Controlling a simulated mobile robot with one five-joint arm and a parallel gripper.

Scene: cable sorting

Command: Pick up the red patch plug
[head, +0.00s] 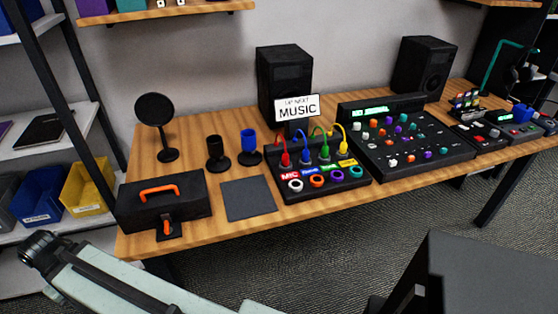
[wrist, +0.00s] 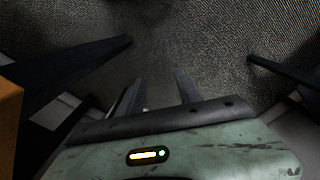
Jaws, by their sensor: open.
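The red patch plug (head: 285,159) stands upright at the left end of a row of coloured plugs on the black patch box (head: 345,192), above the MIC label. A red cable rises from it. Blue, green and yellow plugs stand to its right. My gripper (wrist: 157,88) shows in the wrist view, its two dark fingers apart with nothing between them. It points at the carpet, away from the plug. The red plug is not in the wrist view. In the head view my arm is at the lower left, below the table, and I cannot make out the fingers.
The wooden table (head: 240,208) holds a black case with an orange handle (head: 165,203), a dark mat (head: 248,198), black and blue cups, a round-topped stand, speakers and a mixer (head: 405,150). An "UP NEXT MUSIC" sign (head: 297,107) stands just behind the plugs. Table legs stand below.

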